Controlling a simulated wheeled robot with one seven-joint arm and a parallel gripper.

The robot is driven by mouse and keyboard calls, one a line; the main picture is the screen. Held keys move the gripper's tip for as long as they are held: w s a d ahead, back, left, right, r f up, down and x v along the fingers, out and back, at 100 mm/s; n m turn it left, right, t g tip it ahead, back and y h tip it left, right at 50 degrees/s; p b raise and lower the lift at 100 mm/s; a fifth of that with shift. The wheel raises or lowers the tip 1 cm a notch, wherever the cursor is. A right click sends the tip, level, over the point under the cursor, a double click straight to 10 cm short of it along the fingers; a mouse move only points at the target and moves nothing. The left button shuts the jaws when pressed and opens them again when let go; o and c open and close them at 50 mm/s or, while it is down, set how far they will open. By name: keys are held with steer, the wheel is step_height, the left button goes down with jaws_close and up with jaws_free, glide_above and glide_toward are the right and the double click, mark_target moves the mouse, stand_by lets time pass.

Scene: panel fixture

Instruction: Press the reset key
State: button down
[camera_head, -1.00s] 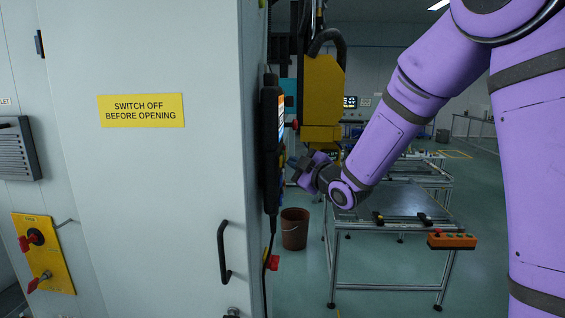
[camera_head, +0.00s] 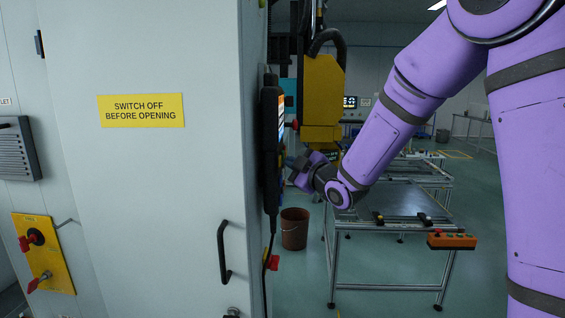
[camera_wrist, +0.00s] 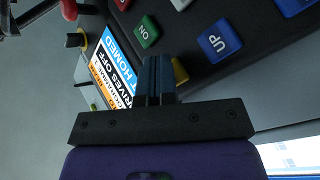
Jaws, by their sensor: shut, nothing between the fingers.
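A black hand-held control pendant (camera_head: 270,150) hangs on the cabinet's side edge, seen nearly edge-on in the head view. In the wrist view its face shows a green ON key (camera_wrist: 147,32), a blue UP key (camera_wrist: 220,42), a yellow key (camera_wrist: 180,71) partly hidden behind my fingers, and a lit screen (camera_wrist: 116,70) reading "DRIVES OFF". No key can be read as reset. My gripper (camera_wrist: 155,75) is shut and empty, its fingertips over the pendant face between the screen and the yellow key. Contact cannot be told. In the head view my gripper (camera_head: 290,162) is close beside the pendant.
The grey cabinet (camera_head: 170,210) with a black handle (camera_head: 223,252) fills the left. A yellow plate with red switches (camera_head: 43,255) is at lower left. A brown bin (camera_head: 295,230), a metal-framed table (camera_head: 390,205) and an orange button box (camera_head: 452,241) stand beyond.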

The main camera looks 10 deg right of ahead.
stand_by(0.4)
steer(key=shift+s+d, duration=0.25)
steer(key=shift+d, duration=0.5)
steer(key=shift+s+d, duration=0.25)
steer(key=shift+d, duration=0.55)
steer(key=shift+s+d, duration=0.3)
steer(key=shift+d, duration=0.5)
steer(key=shift+s+d, duration=0.25)
steer(key=shift+d, duration=0.55)
